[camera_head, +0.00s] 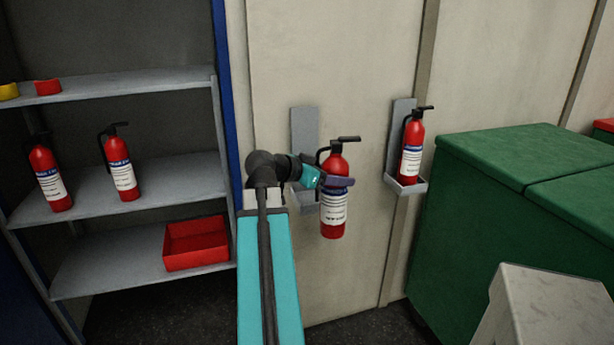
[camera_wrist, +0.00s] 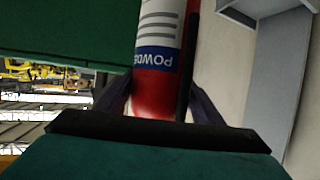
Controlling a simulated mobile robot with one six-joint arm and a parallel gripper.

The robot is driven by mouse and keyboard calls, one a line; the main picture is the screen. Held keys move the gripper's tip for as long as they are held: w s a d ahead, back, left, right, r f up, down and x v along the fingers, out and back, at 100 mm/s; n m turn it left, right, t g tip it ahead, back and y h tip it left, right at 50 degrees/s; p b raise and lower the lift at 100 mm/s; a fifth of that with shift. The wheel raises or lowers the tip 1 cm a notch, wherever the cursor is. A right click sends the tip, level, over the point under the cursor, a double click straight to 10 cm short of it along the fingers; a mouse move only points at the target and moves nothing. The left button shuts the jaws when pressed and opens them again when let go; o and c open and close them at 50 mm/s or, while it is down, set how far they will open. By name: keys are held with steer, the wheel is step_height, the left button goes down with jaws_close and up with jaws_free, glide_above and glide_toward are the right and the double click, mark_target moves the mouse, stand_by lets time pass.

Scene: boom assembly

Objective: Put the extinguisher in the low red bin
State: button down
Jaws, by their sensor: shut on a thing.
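My gripper (camera_head: 338,182) is shut around the body of a red extinguisher (camera_head: 334,218) with a white and blue label. The extinguisher hangs upright, in front of an empty grey wall bracket (camera_head: 304,128). In the wrist view the extinguisher (camera_wrist: 158,50) stands between the two dark fingers (camera_wrist: 155,105), its label reading "POWDE". The low red bin (camera_head: 196,243) is an open tray on the lowest visible shelf at the left. Its inside looks empty.
Two more extinguishers stand on the middle shelf (camera_head: 165,182). Another extinguisher (camera_head: 412,146) sits in a second bracket (camera_head: 408,187) at the right. Green cabinets (camera_head: 530,160) and a pale block (camera_head: 550,310) fill the right side. A blue shelf post (camera_head: 225,90) stands between bin and gripper.

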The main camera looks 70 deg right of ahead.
steer(key=s+a+f+m+g+y+b, duration=0.1)
steer(key=s+f+m+b, duration=0.1)
steer(key=s+f+b, duration=0.6)
steer(key=s+a+f+m+g+y+b, duration=0.15)
steer(key=s+b, duration=0.25)
steer(key=s, duration=0.7)
steer(key=s+a+f+m+g+y+b, duration=0.1)
steer(key=s+f+m+g+y+b, duration=0.1)
steer(key=s+f+b, duration=0.6)
steer(key=s+a+f+m+y+b, duration=0.1)
steer(key=s+a+f+b, duration=0.3)
steer(key=s, duration=0.4)
steer(key=s+a+f+m+g+y+b, duration=0.1)
steer(key=s+a+f+m+y+b, duration=0.1)
steer(key=s+a+f+b, duration=0.2)
steer(key=s+a+f+m+y+b, duration=0.2)
steer(key=s+a+f+b, duration=0.3)
steer(key=s, duration=0.9)
steer(key=shift+a+y+b, duration=0.35)
steer(key=shift+a+b, duration=1.35)
steer(key=shift+b, duration=0.2)
steer(key=shift+w+d+g, duration=0.1)
steer(key=shift+w+g, duration=0.1)
steer(key=shift+g, duration=0.05)
